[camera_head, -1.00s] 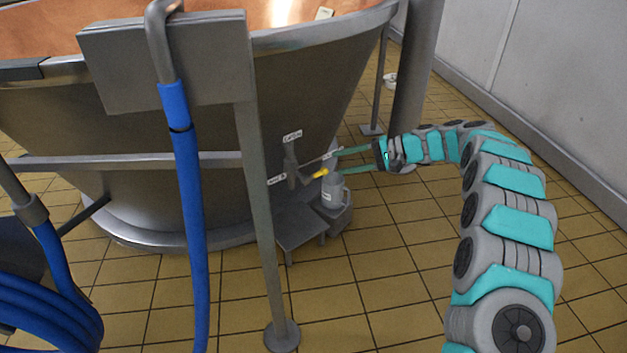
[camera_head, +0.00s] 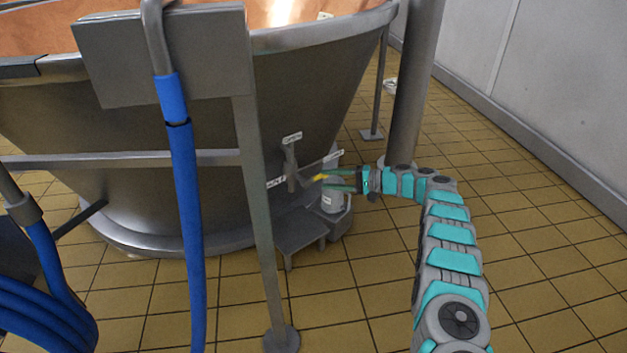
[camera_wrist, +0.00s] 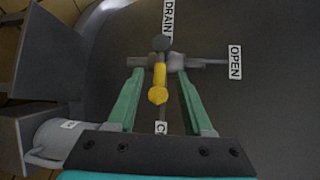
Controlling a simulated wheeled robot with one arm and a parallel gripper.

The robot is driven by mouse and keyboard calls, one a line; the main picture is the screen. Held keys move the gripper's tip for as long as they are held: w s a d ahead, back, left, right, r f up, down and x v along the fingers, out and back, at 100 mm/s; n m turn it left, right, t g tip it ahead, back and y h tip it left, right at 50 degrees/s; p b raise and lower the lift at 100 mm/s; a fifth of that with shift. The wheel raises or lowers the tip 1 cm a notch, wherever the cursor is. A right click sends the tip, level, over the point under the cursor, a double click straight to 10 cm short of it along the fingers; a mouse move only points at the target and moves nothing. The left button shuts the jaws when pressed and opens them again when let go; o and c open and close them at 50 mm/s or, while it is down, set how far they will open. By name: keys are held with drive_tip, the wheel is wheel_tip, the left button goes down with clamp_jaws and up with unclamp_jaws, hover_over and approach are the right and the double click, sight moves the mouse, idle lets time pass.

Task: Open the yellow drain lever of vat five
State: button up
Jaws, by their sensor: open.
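The yellow drain lever (camera_head: 318,178) sticks out from the valve low on the side of the steel vat (camera_head: 310,100). In the wrist view the yellow handle (camera_wrist: 159,85) points down the picture, toward a partly hidden label beginning with C (camera_wrist: 161,127). The OPEN label (camera_wrist: 235,62) is to the right and the DRAIN label (camera_wrist: 168,18) is above. My gripper (camera_head: 326,180) is open at the lever. In the wrist view its green fingers (camera_wrist: 159,73) stand on either side of the yellow handle, with gaps on both sides.
A grey jug (camera_head: 331,204) stands just below my gripper; it also shows in the wrist view (camera_wrist: 50,140). A small metal step (camera_head: 298,236) is below the valve. A post (camera_head: 258,200) and blue hose (camera_head: 187,200) stand left. The tiled floor at right is clear.

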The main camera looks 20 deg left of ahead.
sight(313, 181)
drive_tip(key=x, duration=0.5)
drive_tip(key=shift+a, duration=0.25)
drive_tip(key=shift+c, duration=0.2)
drive_tip(key=c, duration=0.8)
clamp_jaws()
drive_tip(key=shift+s+f, duration=0.1)
drive_tip(key=shift+s, duration=0.05)
